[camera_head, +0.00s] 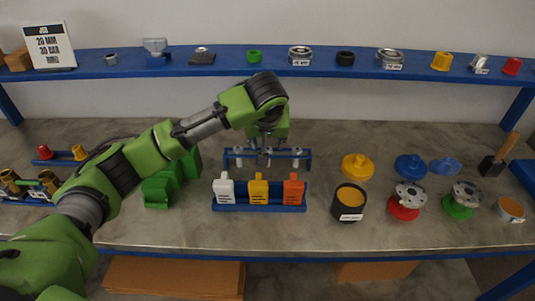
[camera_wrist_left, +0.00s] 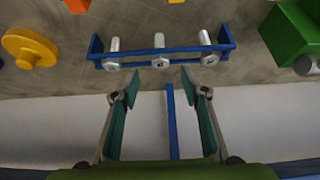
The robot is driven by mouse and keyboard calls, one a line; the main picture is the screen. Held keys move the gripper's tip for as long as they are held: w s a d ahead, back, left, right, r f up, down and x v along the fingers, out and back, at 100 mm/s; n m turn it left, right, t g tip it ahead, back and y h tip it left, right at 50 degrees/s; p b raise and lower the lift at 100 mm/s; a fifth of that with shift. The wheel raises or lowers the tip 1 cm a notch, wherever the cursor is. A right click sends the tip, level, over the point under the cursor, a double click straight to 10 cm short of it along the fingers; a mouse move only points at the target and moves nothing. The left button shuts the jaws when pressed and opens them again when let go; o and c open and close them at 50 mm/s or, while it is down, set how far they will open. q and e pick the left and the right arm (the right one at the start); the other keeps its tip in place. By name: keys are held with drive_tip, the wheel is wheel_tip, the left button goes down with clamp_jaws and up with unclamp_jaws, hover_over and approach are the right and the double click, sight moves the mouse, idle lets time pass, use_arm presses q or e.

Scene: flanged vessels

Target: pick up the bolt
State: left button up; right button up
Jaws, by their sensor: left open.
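Three silver bolts stand in a blue rack (camera_head: 307,166) on the grey bench; the middle bolt (camera_head: 267,157) is partly behind my arm's end. In the left wrist view the middle bolt (camera_wrist_left: 160,62) shows its hex head towards me, with one bolt (camera_wrist_left: 114,50) to its left and one (camera_wrist_left: 206,42) to its right in the blue rack (camera_wrist_left: 228,36). My left gripper (camera_wrist_left: 160,88) is open and empty, its two fingers spread either side of the line to the middle bolt. In the head view the left gripper (camera_head: 267,142) is above the rack, its fingertips hard to see.
Green blocks (camera_head: 165,188) lie left, a black cup (camera_head: 349,203) right. A blue shelf (camera_head: 225,66) with several fittings runs behind.

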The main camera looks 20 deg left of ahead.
sight(268, 149)
use_arm(q)
drive_tip(key=x, duration=0.3)
drive_tip(key=p+x, duration=0.1)
drive_tip(key=x, duration=0.2)
drive_tip(key=shift+w+a+f+p, duration=0.1)
drive_tip(key=shift+w+a+p, duration=0.05)
drive_tip(key=shift+w+p, duration=0.2)
drive_tip(key=shift+w+f, duration=0.1)
drive_tip(key=shift+f, duration=0.05)
drive_tip(key=c, duration=1.1)
clamp_jaws()
use_arm(e)
drive_tip(key=w+r, duration=0.1)
drive_tip(key=w+a, duration=0.1)
drive_tip(key=shift+w+r, duration=0.3)
drive_tip(key=shift+r, duration=0.1)
